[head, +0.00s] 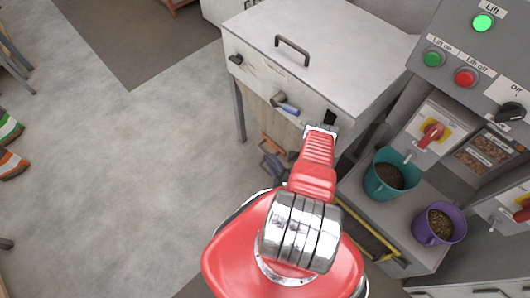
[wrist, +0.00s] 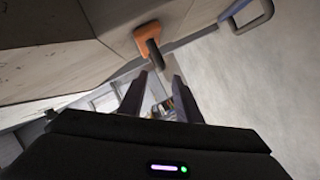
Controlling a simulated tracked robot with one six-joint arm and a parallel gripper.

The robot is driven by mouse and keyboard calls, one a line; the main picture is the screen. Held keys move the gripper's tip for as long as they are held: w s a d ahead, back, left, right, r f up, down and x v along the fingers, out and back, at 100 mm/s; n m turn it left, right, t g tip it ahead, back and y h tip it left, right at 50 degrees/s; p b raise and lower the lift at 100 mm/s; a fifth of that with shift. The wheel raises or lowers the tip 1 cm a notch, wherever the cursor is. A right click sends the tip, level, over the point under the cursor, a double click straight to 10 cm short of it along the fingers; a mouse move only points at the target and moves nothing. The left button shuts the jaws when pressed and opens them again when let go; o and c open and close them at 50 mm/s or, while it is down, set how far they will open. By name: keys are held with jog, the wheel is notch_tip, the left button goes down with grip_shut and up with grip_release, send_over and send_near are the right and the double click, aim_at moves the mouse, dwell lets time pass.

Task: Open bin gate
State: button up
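The grey-white bin (head: 325,45) stands at top centre in the head view, with a closed lid and a loop handle on top. In the wrist view, an orange plate with a dark handle (wrist: 150,42) sits at the edge of a pale panel; I cannot tell for sure whether it is the gate. My gripper (wrist: 160,82) has its two dark fingers spread, with nothing between them. The dark handle's end is just beyond the fingertips, and I see no clear contact. In the head view my red arm reaches toward the bin's lower front, and I cannot make out the fingers.
A teal bucket (head: 385,175) and a purple bucket (head: 437,226), both with pellets, stand right of my arm. A control panel (head: 470,55) with a lit green lamp is at right. A blue-grey loop handle (wrist: 250,18) shows in the wrist view. The floor (head: 120,140) at left is mostly open.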

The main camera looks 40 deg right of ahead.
aim_at(266, 151)
jog(key=x, duration=0.8)
jog(key=shift+w, duration=0.1)
jog(key=shift+c, duration=0.3)
grip_shut()
